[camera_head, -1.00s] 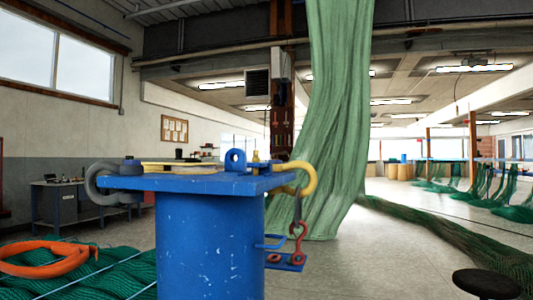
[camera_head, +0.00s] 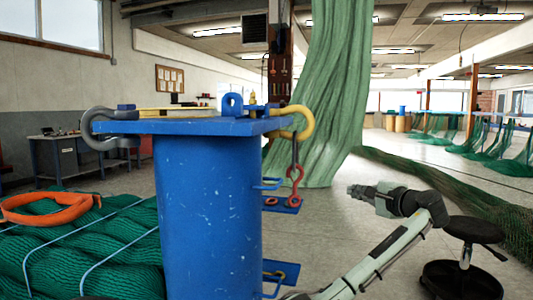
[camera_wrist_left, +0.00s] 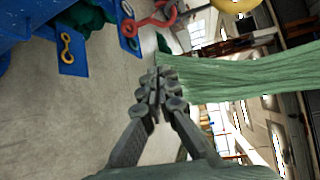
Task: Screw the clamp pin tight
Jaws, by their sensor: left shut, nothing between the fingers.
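A blue post (camera_head: 208,200) with a flat blue top plate (camera_head: 190,127) stands in the middle of the head view. A grey curved clamp or shackle (camera_head: 93,132) grips its left edge, and a yellow one (camera_head: 306,120) is at its right edge. I cannot tell which part is the clamp pin. My left gripper (camera_head: 355,191) is to the right of the post, below the plate, clear of both. My right gripper is not in view.
A red hook (camera_head: 295,185) hangs by the post's right side, near blue side brackets (camera_head: 283,205). A green net (camera_head: 335,90) hangs behind. A black stool (camera_head: 473,230) stands at right. An orange ring (camera_head: 45,208) lies on green netting (camera_head: 100,245) at left.

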